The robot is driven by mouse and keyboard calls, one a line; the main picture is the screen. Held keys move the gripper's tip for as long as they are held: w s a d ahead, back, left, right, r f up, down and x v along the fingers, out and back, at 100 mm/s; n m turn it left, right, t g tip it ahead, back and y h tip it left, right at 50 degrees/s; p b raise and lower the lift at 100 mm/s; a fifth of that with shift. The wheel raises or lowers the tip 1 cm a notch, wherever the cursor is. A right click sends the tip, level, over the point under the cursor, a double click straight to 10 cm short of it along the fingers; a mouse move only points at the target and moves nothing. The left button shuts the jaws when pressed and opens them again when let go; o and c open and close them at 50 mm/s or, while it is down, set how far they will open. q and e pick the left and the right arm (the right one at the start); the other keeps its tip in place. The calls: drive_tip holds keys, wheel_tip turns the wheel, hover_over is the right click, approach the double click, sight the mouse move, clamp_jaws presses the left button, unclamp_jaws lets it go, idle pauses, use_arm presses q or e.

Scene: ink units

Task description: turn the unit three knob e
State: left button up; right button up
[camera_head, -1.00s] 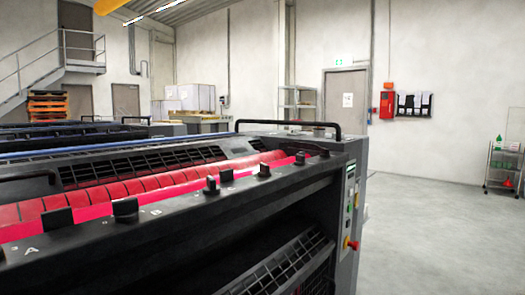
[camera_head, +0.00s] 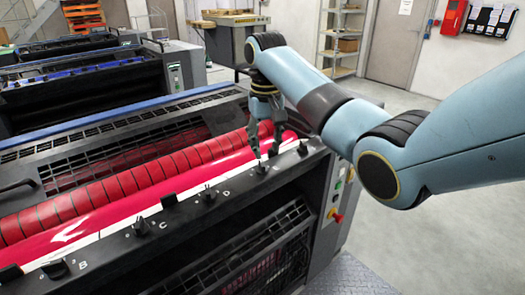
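The ink unit in front of me (camera_head: 110,255) has a black rail with several small dark knobs, white letters beside them. Knob e (camera_head: 261,169) is towards the rail's right end, beside a faint letter. My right gripper (camera_head: 266,156) reaches in from the right and points down at this knob. Its two dark fingers are apart, with the tips just above or around the knob's top; I cannot tell whether they touch it. Knob d (camera_head: 208,196) and knob c (camera_head: 141,227) stand further left. My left gripper is out of view.
A red roller (camera_head: 150,178) lies behind the rail. Another small knob (camera_head: 302,148) stands right of knob e, close to my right arm. The side panel with buttons and a red switch (camera_head: 335,215) is below right. More units stand behind; floor at right is clear.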

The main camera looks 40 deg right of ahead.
sight(262, 164)
wheel_tip(262, 164, up, 4)
drive_tip(key=w, duration=0.2)
drive_tip(key=shift+m, duration=0.4)
drive_tip(key=f, duration=1)
drive_tip(key=shift+w+d+f+p, duration=0.2)
drive_tip(key=shift+d+f+p, duration=0.05)
drive_tip(key=shift+f+p, duration=0.05)
clamp_jaws()
